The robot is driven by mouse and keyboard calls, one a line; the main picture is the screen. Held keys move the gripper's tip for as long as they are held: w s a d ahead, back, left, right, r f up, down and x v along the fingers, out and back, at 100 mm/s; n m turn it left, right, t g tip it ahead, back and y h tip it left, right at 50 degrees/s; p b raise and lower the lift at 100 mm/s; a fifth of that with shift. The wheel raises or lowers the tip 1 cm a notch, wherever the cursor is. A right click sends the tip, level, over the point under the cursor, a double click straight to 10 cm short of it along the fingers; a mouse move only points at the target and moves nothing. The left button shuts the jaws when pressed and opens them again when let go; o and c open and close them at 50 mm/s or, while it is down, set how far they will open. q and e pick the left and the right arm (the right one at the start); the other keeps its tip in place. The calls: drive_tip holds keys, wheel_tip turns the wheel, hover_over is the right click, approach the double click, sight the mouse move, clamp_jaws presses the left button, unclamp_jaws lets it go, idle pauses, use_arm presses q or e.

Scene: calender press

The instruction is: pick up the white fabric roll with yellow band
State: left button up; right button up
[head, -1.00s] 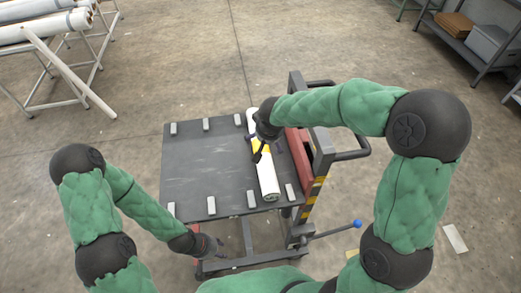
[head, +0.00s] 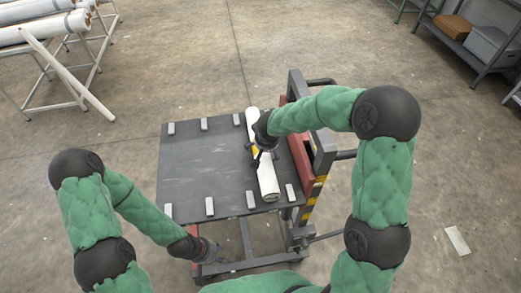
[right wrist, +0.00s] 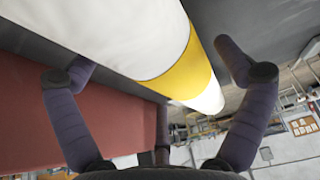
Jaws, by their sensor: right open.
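The white fabric roll (head: 268,182) with a yellow band lies lengthwise near the right side of a dark lift table (head: 195,170). My right gripper (head: 258,155) is over the roll's middle and hides part of the yellow band. In the right wrist view, the roll (right wrist: 110,32) and its yellow band (right wrist: 183,68) cross between the spread fingers of my right gripper (right wrist: 160,80). The gripper is open; I cannot tell whether a finger touches the roll. My left gripper (head: 212,250) is low by the table's front edge, apart from the roll; its fingers are unclear.
Several small grey blocks (head: 210,206) line the table's front and back edges. A red panel (head: 300,155) and dark upright frame stand just right of the roll. A rack (head: 95,50) with white rolls is at the far left, shelves (head: 470,50) at the far right.

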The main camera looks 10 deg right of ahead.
drive_tip(key=shift+r, duration=0.1)
drive_tip(key=c, duration=1.4)
